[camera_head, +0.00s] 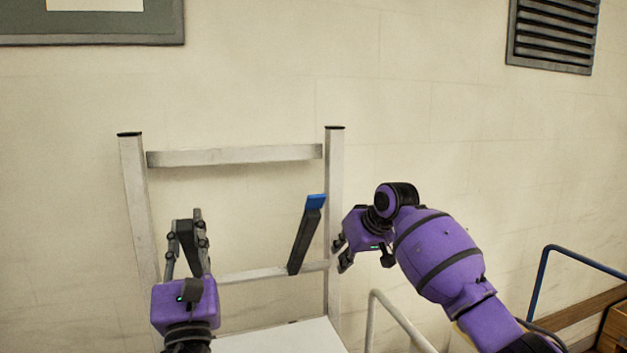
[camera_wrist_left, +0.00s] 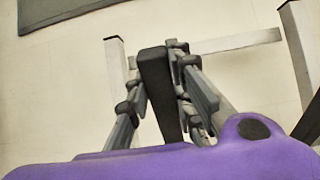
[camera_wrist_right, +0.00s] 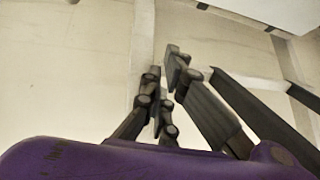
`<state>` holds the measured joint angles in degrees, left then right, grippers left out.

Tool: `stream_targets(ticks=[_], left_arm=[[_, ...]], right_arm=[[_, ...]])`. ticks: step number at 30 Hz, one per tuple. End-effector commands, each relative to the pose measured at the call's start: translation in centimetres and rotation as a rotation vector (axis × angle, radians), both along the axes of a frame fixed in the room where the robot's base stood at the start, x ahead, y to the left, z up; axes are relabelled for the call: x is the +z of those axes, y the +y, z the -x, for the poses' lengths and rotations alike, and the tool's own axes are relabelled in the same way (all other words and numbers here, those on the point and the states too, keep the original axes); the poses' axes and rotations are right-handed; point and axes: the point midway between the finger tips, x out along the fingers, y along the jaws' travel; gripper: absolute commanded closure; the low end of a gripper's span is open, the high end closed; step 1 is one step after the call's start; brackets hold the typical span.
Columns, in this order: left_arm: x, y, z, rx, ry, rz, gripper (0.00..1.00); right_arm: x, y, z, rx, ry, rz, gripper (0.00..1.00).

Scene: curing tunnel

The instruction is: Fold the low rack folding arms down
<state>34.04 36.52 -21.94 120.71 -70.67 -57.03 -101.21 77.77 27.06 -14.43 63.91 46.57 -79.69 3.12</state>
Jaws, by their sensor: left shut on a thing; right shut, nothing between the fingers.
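The pale rack (camera_head: 335,180) stands against the wall, with two posts and crossbars. The right folding arm (camera_head: 301,240) is a dark bar with a blue tip, rising from the lower crossbar and tilted. The left folding arm (camera_head: 187,243) is a dark bar, standing steeply near the left post. My left gripper (camera_head: 187,222) is shut on the left folding arm, which shows between the fingers in the left wrist view (camera_wrist_left: 156,80); no blue tip shows on it. My right gripper (camera_head: 341,256) is shut and empty beside the right post, apart from the right folding arm.
A white surface (camera_head: 280,338) lies at the rack's foot. A pale rail (camera_head: 400,320) stands in front, right of it. A blue rail (camera_head: 545,272) and a wooden box (camera_head: 614,328) are at far right. The wall above the rack is clear.

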Motion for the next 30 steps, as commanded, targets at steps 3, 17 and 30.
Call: stream_targets(ticks=[3, 17, 30], left_arm=[[0.0, 0.0, 0.0, 0.001, 0.001, -0.002, 1.00], [-0.1, 0.0, 0.0, 0.001, 0.001, 0.000, 1.00], [-0.1, 0.0, 0.0, 0.001, 0.001, 0.000, 1.00]], right_arm=[[7.3, 2.7, 0.6, 0.031, 0.009, 0.020, 1.00], [27.8, 7.2, 9.5, -0.033, 0.132, 0.173, 1.00], [33.0, 6.8, 13.2, -0.112, 0.170, 0.218, 1.00]])
